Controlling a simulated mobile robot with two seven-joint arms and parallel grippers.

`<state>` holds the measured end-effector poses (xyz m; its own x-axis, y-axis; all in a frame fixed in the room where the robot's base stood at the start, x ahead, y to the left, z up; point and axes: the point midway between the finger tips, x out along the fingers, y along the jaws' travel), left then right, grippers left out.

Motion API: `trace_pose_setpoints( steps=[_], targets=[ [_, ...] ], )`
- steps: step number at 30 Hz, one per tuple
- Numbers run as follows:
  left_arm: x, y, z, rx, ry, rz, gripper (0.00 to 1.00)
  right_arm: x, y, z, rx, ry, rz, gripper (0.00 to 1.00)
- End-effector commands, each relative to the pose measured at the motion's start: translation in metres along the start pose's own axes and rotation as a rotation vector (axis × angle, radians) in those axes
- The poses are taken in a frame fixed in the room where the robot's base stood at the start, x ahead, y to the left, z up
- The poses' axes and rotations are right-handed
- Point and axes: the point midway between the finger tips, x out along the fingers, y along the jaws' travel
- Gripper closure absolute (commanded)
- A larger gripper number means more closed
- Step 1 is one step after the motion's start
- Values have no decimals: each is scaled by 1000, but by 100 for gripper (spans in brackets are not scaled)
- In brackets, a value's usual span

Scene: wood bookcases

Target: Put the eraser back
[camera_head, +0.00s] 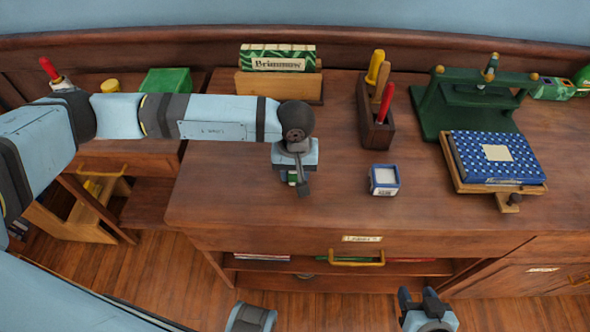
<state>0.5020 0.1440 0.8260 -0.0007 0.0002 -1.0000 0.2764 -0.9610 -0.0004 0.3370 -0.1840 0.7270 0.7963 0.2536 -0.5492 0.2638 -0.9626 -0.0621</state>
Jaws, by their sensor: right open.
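A small blue-and-white block (384,180) with a label on its front stands on the desk right of centre; it may be the eraser, but I cannot tell for sure. My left gripper (298,184) points down over the desk, left of this block and apart from it. My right gripper (418,294) is open and empty at the bottom edge, in front of the desk.
A wooden holder (277,86) with a green-striped box (278,58) and a tool block (375,128) stand at the back. A green press (470,110) and a blue dotted book (495,158) are at right. The desk's (340,215) front middle is clear. A drawer handle (357,260) is below.

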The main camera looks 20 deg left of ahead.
Motion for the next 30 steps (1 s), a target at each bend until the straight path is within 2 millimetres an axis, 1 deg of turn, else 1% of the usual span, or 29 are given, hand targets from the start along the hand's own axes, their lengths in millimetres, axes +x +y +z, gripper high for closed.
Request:
trace_pose_setpoints(
  steps=[1,2,10,13,14,17,24,27,30],
  targets=[
    [-1,0,0,0,0,0,50,0,0,-1,0,0,0,51],
    [-1,0,0,0,0,0,43,-1,0,-1,0,1,0,51],
    [-2,0,0,-1,0,0,43,-1,0,-2,0,2,-1,51],
    [-7,0,0,-1,0,0,43,-4,-1,-6,1,1,-1,51],
    [-9,0,-1,0,1,1,43,-4,-1,-5,2,0,-1,51],
    [-25,0,-1,0,4,2,43,-3,-1,-4,3,0,-1,51],
    [-77,0,-1,1,4,2,43,-2,0,-2,3,-4,0,51],
    [-96,0,-1,0,3,2,43,-2,0,-2,3,-4,0,51],
    [-110,0,-1,0,2,1,43,-2,0,-2,3,-4,0,51]
  ],
)
